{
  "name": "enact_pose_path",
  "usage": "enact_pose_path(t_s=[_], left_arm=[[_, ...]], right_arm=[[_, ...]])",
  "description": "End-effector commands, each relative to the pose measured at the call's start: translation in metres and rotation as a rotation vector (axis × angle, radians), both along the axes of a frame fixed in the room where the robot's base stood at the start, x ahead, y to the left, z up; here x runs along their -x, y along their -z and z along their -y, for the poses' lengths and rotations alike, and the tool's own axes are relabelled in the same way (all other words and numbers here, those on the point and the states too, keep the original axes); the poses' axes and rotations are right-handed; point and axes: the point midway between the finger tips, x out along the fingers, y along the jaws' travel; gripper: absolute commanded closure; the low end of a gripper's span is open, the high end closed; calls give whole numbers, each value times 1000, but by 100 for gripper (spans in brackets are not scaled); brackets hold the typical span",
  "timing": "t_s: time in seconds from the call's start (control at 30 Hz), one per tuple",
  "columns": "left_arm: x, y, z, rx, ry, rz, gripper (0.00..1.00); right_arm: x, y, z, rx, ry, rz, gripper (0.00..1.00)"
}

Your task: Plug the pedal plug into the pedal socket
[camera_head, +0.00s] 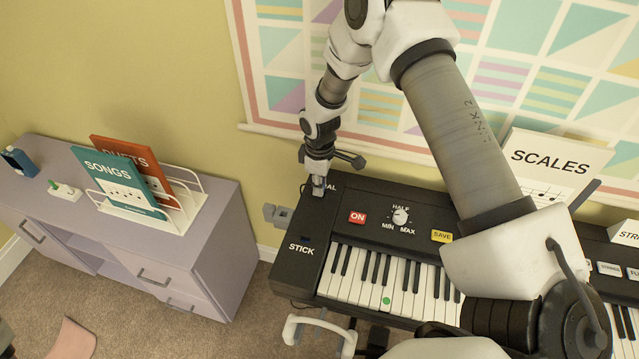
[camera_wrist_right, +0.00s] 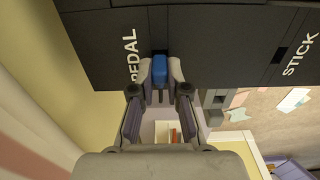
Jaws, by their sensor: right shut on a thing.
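My right gripper (camera_head: 318,188) reaches down to the back left corner of the black keyboard (camera_head: 345,212), at the partly covered PEDAL label. In the right wrist view my right gripper (camera_wrist_right: 160,84) is shut on a small blue plug (camera_wrist_right: 159,70). The plug's far end is at the keyboard's dark edge, beside the word PEDAL. A second dark opening (camera_wrist_right: 280,55) shows near the word STICK.
A lilac cabinet (camera_head: 215,235) at left bears books (camera_head: 120,180), a blue item (camera_head: 20,162) and a white-and-green item (camera_head: 65,190). The SCALES book (camera_head: 553,160) stands behind the keyboard. My right arm crosses above the keys.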

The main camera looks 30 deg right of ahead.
Motion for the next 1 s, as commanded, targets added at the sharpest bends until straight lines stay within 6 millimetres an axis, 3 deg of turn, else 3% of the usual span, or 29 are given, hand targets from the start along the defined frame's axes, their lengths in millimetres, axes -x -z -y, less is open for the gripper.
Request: enact_pose_path(t_s=[0.77, 0.8, 0.87, 1.0], left_arm=[[0, 1, 0, 0, 0, 0, 60], [0, 1, 0, 0, 0, 0, 60], [0, 1, 0, 0, 0, 0, 60], [0, 1, 0, 0, 0, 0, 60]], right_arm=[[0, 6, 0, 0, 0, 0, 100], [0, 6, 0, 0, 0, 0, 78], [0, 6, 0, 0, 0, 0, 57], [0, 6, 0, 0, 0, 0, 56]])
